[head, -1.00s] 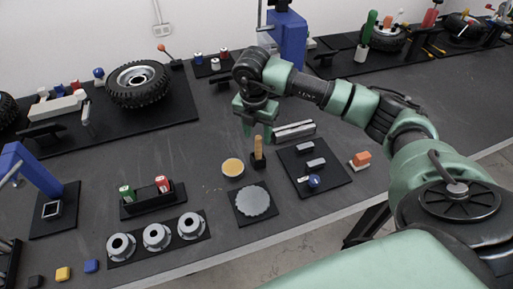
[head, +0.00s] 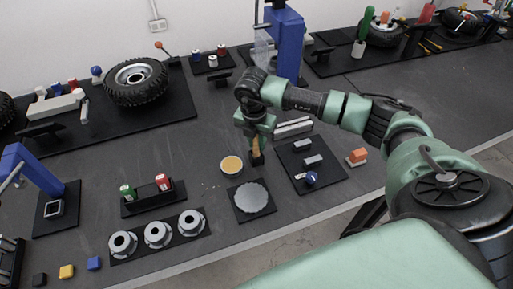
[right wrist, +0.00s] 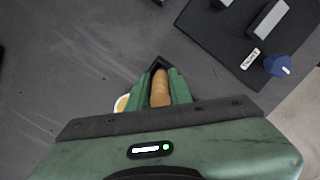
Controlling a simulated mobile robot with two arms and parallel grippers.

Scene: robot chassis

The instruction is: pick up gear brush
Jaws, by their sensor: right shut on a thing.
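The gear brush (head: 257,158) has a wooden handle and stands upright beside the shallow round dish with yellow-orange contents (head: 231,165). My right gripper (head: 255,138) is above it and shut on its upper handle. In the right wrist view the wooden handle of the brush (right wrist: 160,88) lies between the green fingers of my right gripper (right wrist: 160,90). I cannot tell whether its lower end touches the table. My left gripper is not in view.
A grey gear disc on a black mat (head: 236,213) lies just in front. A black board (head: 325,187) with metal blocks and a blue knob is to the right. Long silver bars (head: 293,128) lie behind it. The table left of the dish is mostly clear.

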